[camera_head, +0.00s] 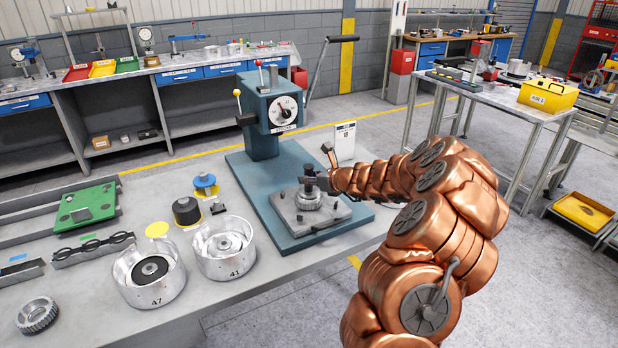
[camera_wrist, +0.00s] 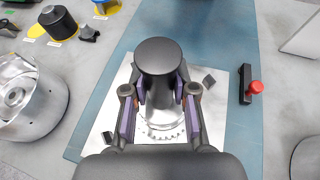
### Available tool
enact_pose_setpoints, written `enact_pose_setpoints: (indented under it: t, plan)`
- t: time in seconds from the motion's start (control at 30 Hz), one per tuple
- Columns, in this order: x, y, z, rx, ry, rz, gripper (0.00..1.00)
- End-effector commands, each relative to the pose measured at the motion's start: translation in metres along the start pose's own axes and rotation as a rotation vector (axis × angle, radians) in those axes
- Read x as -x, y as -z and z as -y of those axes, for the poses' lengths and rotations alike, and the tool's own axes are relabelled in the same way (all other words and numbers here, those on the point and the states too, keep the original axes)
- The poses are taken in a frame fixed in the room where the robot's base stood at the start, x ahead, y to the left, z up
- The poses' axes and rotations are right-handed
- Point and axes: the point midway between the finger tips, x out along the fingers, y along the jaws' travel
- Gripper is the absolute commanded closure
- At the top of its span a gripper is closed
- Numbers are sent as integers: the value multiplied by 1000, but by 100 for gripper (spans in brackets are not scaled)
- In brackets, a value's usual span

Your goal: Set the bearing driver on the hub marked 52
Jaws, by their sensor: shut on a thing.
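My gripper (camera_wrist: 160,112) is shut on the bearing driver (camera_wrist: 160,58), a dark cylinder with a wider round head, held between the purple finger pads. In the head view my gripper (camera_head: 316,182) is over the press bed, with the driver (camera_head: 309,172) upright in it. Below it a toothed metal hub (camera_head: 308,200) lies on the grey press plate (camera_head: 336,212); its teeth also show in the wrist view (camera_wrist: 160,135). The driver hides much of this hub, and I cannot tell whether they touch. No 52 mark is readable on it.
The blue press (camera_head: 263,130) stands behind. Drums marked 47 (camera_head: 150,277) and 41 (camera_head: 224,249) stand left of the plate. A black piece (camera_head: 186,210), a blue piece (camera_head: 205,184) and another toothed hub (camera_head: 38,315) are on the table. A red-tipped part (camera_wrist: 254,88) lies right of the plate.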

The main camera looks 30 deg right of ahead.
Motion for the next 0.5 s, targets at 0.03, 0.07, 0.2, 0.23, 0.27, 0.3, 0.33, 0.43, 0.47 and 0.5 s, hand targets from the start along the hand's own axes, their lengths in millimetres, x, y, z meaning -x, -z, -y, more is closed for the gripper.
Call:
enact_pose_setpoints:
  t: [0.03, 0.07, 0.2, 0.23, 0.27, 0.3, 0.33, 0.43, 0.47, 0.5]
  plan:
    - [0, -1, 0, 0, 0, 2, 100]
    - [0, 0, 0, 1, 0, 2, 100]
    - [0, 0, 0, 1, 0, 2, 100]
    - [0, 0, 0, 1, 0, 2, 100]
    - [0, 1, 0, 1, 0, 1, 100]
    - [0, 1, 0, 1, 0, 2, 100]
    - [0, 1, 0, 1, 0, 1, 100]
    - [0, 1, 0, 1, 0, 1, 69]
    - [0, 1, 0, 1, 0, 1, 66]
    - [0, 1, 0, 1, 0, 1, 62]
